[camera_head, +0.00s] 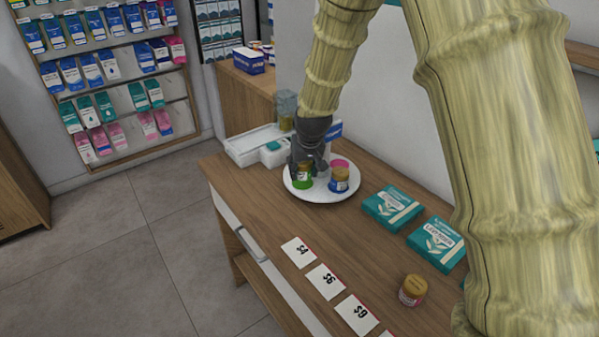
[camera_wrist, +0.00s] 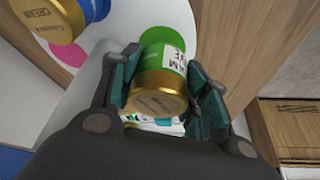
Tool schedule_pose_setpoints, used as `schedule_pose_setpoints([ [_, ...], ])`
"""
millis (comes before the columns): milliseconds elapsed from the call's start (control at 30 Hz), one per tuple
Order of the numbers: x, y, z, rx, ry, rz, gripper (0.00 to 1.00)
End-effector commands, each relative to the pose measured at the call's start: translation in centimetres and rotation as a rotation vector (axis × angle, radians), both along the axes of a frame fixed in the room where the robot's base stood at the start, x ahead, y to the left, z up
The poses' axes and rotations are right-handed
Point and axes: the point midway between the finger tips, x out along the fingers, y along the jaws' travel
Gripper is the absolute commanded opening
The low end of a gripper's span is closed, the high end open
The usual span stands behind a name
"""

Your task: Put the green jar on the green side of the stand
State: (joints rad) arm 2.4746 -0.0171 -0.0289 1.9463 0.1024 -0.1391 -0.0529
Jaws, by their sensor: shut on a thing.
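The green jar (camera_head: 304,182) with a gold lid is between the fingers of my gripper (camera_head: 307,162), at the left part of the round white stand (camera_head: 318,195). In the wrist view the green jar (camera_wrist: 163,78) shows its gold lid towards me, with a finger of my gripper (camera_wrist: 163,88) on each side. I cannot tell whether its base touches the stand. A blue jar (camera_head: 339,181) with a gold lid stands on the stand to its right. A pink patch (camera_head: 341,163) shows behind the blue jar.
A red-labelled jar (camera_head: 411,292) stands on the wooden counter (camera_head: 270,212) at the front right. Price cards (camera_head: 299,251) line the front edge. A white device (camera_head: 258,145) and a clear container (camera_head: 286,108) are behind the stand.

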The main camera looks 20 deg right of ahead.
Motion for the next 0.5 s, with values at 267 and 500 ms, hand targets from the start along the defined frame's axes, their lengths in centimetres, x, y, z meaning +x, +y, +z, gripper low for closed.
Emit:
schedule_pose_setpoints([
  [267, 1.3, -0.3, -0.4, 0.000, 0.001, 0.003, 0.20],
  [500, 1.3, -0.2, -2.6, 0.000, 0.003, 0.004, 0.20],
])
